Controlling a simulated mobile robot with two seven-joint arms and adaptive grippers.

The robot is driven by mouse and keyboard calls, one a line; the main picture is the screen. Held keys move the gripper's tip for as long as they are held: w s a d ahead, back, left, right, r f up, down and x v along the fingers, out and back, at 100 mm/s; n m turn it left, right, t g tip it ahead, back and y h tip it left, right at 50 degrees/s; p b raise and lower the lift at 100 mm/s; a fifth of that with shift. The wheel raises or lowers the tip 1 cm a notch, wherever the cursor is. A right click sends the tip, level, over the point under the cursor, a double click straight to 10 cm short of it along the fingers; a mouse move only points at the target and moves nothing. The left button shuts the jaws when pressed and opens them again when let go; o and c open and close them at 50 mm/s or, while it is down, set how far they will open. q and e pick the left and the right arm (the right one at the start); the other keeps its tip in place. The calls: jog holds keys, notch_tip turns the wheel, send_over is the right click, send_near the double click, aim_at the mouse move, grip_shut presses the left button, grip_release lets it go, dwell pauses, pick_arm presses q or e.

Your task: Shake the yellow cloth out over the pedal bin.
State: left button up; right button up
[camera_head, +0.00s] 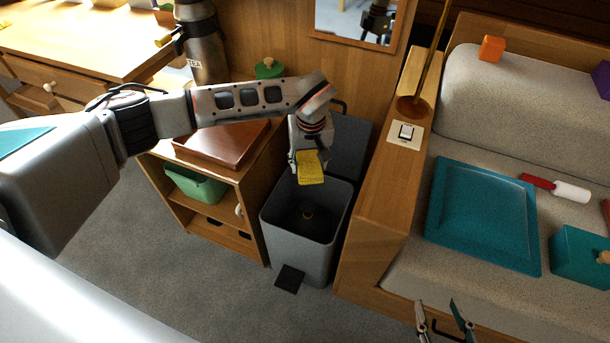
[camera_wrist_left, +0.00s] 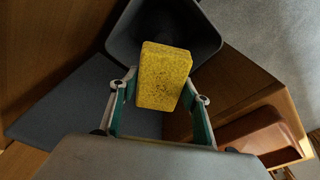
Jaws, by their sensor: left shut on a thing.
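The yellow cloth (camera_head: 311,168) is in my left gripper (camera_head: 308,153), above the open mouth of the pedal bin (camera_head: 294,246). In the left wrist view the cloth (camera_wrist_left: 164,77) looks like a thick folded block with dark specks, between the two fingers of my left gripper (camera_wrist_left: 160,85). The grey bin shows behind it (camera_wrist_left: 207,25). The bin's lid (camera_head: 348,150) stands open at the back. A small round brownish thing (camera_head: 308,214) shows inside the bin. My right gripper (camera_head: 443,308) is at the bottom edge, its fingers apart and nothing between them.
A wooden shelf unit (camera_head: 232,190) with a green tub (camera_head: 195,186) and a reddish-brown box (camera_head: 222,143) stands left of the bin. A wooden bench side (camera_head: 377,205) is close on the right. A teal tray (camera_head: 482,213) lies on the seat. Grey floor is free in front.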

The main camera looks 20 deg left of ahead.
pick_arm(q)
notch_tip(320, 180, down, 8)
jog(key=b, duration=0.2)
notch_tip(320, 180, up, 8)
jog(key=p, duration=0.3)
jog(key=shift+w+p, duration=0.1)
jog(key=shift+p, duration=0.2)
jog(key=shift+r, duration=0.1)
notch_tip(320, 180, down, 8)
jog(key=b, duration=0.2)
notch_tip(320, 180, up, 8)
jog(key=p, duration=0.3)
pick_arm(e)
notch_tip(320, 180, up, 6)
jog(key=w+t, duration=0.1)
jog(key=w, duration=0.1)
pick_arm(q)
notch_tip(320, 180, down, 8)
jog(key=b, duration=0.2)
jog(key=shift+r, duration=0.2)
pick_arm(e)
jog(key=shift+g, duration=0.4)
jog(key=shift+s+f, duration=0.2)
jog(key=shift+f, duration=0.55)
jog(key=shift+s+f, duration=0.25)
jog(key=shift+f, duration=0.45)
jog(key=shift+s+f, duration=0.2)
jog(key=shift+f, duration=0.55)
